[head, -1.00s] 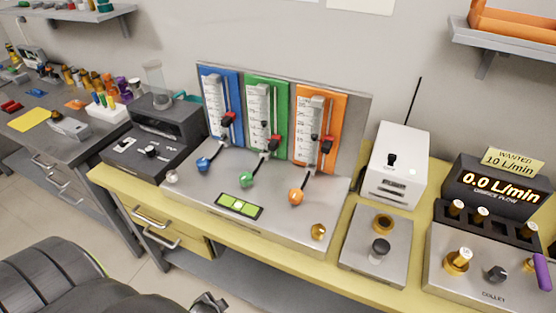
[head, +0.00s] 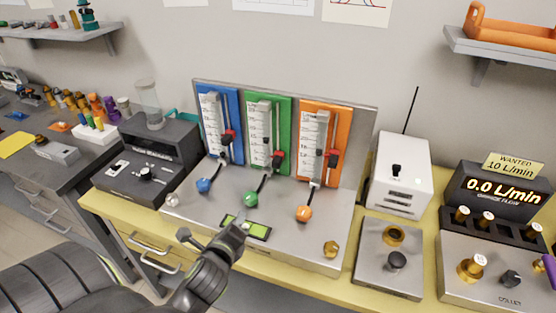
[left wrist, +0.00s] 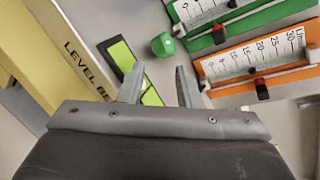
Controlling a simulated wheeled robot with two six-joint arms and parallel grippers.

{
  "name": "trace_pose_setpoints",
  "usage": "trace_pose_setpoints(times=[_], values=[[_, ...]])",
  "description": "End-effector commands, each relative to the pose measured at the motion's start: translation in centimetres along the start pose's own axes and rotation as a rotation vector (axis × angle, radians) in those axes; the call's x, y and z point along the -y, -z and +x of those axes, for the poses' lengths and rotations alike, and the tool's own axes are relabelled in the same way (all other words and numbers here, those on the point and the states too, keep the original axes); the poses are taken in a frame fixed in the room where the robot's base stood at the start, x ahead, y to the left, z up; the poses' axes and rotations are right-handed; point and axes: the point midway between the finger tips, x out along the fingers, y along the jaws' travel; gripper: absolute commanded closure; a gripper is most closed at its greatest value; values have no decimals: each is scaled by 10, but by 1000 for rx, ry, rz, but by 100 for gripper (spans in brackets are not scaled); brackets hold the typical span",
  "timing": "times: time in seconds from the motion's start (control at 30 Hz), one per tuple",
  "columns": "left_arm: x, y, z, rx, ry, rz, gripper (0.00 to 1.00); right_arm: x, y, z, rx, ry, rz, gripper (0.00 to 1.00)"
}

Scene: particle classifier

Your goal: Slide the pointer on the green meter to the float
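The green meter (head: 285,130) stands between the blue and orange meters on a grey back panel. It has a white scale, a clear tube and a side rail. Its red pointer (head: 277,157) sits on the rail, lower than the dark float (head: 266,143) in the tube. A green knob (head: 251,199) is below. My left gripper (head: 216,236) is open and empty, over the front of the metal base by the spirit level, below and left of the meter. In the left wrist view its spread fingers (left wrist: 160,86) show, with part of the green meter (left wrist: 258,18) at the top. My right gripper is out of view.
A green level (head: 257,231) lies on the base. The blue (head: 233,95) and orange (head: 341,120) meters flank the green one. Brass fittings and a white box (head: 401,160) stand to the right, a dark device (head: 150,170) to the left. The space before the meters is mostly clear.

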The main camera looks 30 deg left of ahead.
Motion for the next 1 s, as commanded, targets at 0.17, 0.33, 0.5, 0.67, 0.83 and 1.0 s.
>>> trace_pose_setpoints(times=[0.17,0.33,0.5,0.67,0.83,1.0], values=[[35,-5,13,82,171,441,69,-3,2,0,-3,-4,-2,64],[59,-4,17,166,281,766,69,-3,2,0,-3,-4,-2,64],[69,-2,18,211,326,913,69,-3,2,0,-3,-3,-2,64],[75,-2,27,218,333,931,69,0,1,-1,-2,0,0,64],[85,-4,52,217,332,929,69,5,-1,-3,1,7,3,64],[97,-5,84,217,332,928,69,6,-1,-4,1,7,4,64]])
